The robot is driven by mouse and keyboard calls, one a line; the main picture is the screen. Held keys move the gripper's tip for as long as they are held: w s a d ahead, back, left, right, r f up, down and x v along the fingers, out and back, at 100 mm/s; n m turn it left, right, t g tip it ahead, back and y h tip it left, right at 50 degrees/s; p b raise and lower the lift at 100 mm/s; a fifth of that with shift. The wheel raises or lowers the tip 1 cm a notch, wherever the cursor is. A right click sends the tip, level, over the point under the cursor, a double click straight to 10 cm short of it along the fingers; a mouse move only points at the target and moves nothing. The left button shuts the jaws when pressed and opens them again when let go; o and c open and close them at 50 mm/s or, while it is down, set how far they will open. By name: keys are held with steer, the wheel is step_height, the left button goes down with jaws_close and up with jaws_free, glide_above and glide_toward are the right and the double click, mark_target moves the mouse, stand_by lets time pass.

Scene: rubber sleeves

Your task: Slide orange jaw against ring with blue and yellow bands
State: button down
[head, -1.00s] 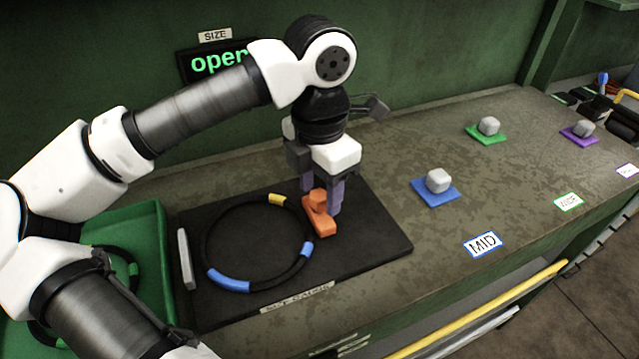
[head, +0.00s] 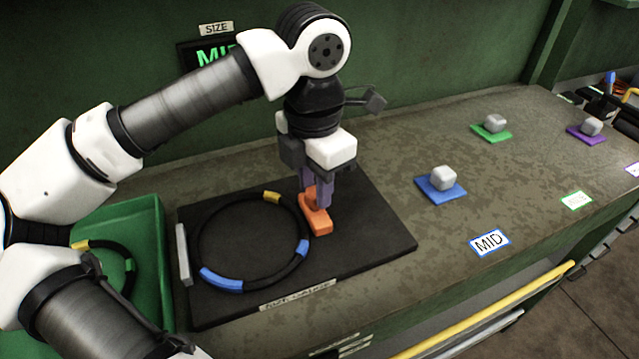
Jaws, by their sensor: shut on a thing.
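The ring with blue and yellow bands (head: 222,281) lies flat on a black plate, between a pale fixed bar (head: 183,254) on its left and the orange jaw (head: 318,222) on its right. The jaw's left side appears to touch the ring's right edge. My gripper (head: 316,190) is above the plate, pointing down, with its purple fingers shut on the jaw's raised knob, which they partly hide. A dark display (head: 208,57) on the back wall shows green letters reading MID, partly hidden by my arm.
A green tray (head: 150,215) at left holds at least one more banded ring. To the right, grey blocks stand on a blue pad (head: 440,190), a green pad (head: 492,134) and a purple pad (head: 587,135). A MID label (head: 489,242) lies near the bench's front edge.

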mark_target(312, 193)
steer(key=shift+s+a, duration=0.1)
steer(key=shift+a, duration=0.05)
steer(key=c, duration=1.1)
jaws_free()
steer(key=shift+a, duration=0.15)
steer(key=shift+r, duration=0.15)
steer(key=shift+r, duration=0.35)
step_height(312, 193, up, 13)
steer(key=b, duration=0.1)
steer(key=shift+f, duration=0.1)
